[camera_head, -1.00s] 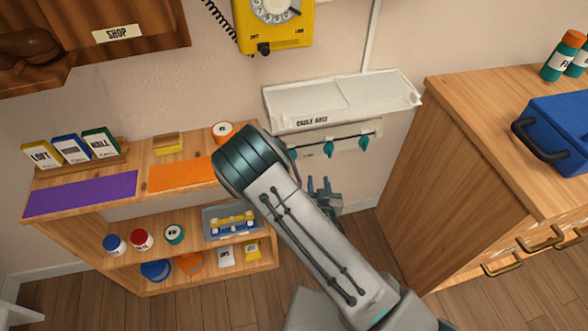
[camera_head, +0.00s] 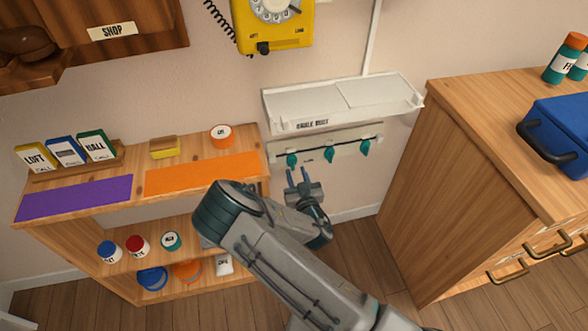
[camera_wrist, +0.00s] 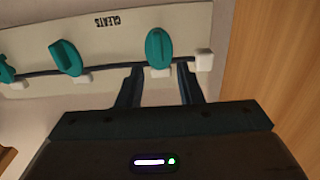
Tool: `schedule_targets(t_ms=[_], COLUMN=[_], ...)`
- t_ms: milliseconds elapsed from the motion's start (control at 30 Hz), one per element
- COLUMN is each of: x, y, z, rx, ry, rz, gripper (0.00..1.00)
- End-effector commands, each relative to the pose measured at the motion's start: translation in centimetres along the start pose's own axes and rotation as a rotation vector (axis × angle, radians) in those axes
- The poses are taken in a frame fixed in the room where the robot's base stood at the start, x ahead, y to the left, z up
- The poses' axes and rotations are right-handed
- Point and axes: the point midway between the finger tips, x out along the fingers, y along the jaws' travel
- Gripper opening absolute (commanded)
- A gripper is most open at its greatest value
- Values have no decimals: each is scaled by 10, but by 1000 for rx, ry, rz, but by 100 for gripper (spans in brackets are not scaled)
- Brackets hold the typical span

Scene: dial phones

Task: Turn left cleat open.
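A pale wall strip labelled CLEATS (camera_wrist: 104,30) holds three teal cleats with a dark cord running along it. In the head view they are the left cleat (camera_head: 292,160), middle cleat (camera_head: 329,154) and right cleat (camera_head: 365,148). The wrist view is upside down, so the left cleat (camera_wrist: 158,47) is at its right, standing roughly upright; the middle cleat (camera_wrist: 65,58) is tilted. My gripper (camera_head: 297,172) is just below the left cleat. In the wrist view my gripper (camera_wrist: 160,72) is open, its fingers apart and empty, with the left cleat lined up between them beyond the tips.
A white ledge (camera_head: 345,99) juts out above the strip. A wooden shelf (camera_head: 122,165) with cards, jars and coloured mats stands left, partly behind my arm. A wooden cabinet (camera_head: 455,190) with a blue case (camera_head: 565,135) stands right.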

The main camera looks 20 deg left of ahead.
Motion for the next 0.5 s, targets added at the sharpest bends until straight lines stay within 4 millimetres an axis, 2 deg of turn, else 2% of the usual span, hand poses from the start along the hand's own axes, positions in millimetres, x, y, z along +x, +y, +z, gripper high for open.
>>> schedule_targets(t_ms=[200, 500], x=[25, 30], y=[0, 0], z=[0, 0], rx=[-1, 0], ry=[1, -1], rz=[-1, 1], gripper=[33, 33])
